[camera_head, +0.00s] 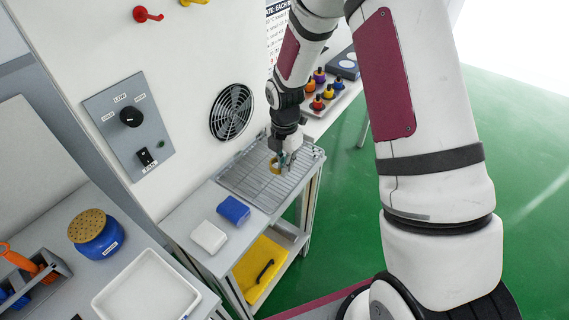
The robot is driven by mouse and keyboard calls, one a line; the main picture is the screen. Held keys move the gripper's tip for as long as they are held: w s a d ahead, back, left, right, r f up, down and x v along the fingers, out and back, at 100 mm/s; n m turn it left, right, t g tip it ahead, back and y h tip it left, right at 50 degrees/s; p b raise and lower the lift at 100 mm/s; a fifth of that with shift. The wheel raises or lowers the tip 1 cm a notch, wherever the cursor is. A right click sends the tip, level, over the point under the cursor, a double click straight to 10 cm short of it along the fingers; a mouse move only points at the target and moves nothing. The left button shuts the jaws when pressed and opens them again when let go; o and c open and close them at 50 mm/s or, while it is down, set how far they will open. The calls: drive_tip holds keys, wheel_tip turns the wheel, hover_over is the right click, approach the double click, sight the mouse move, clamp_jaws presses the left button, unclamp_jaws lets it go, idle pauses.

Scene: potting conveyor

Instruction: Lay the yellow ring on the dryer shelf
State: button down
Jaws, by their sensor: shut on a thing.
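The yellow ring (275,166) is small in the head view, at my gripper's fingertips, over the metal wire rack. My gripper (282,160) points down and is shut on the ring; the fingers and wrist hide part of it. The dryer shelf (247,190) is the wire rack in a shallow tray, below the round fan grille (231,112) in the white wall. The ring is at or just above the rack wires; I cannot tell whether it touches them.
A blue block (233,209) and a white block (208,236) lie in front of the rack. Several coloured bottles (318,103) stand beyond it. A control panel (130,125) is on the wall. A yellow tray (259,269) sits lower. A white tray (146,287) and blue jar (97,236) stand at lower left.

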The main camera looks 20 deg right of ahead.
drive_tip(key=w, duration=0.1)
drive_tip(key=w+d, duration=0.1)
drive_tip(key=w, duration=0.1)
drive_tip(key=shift+w+d+f, duration=0.15)
drive_tip(key=shift+w, duration=0.05)
wheel_tip(320, 180, down, 2)
drive_tip(key=shift+s+f+p, duration=0.1)
drive_tip(key=shift+f+p, duration=0.1)
drive_tip(key=shift+p, duration=0.15)
drive_tip(key=shift+f, duration=0.55)
drive_tip(key=shift+f, duration=0.15)
drive_tip(key=c, duration=1.7)
unclamp_jaws()
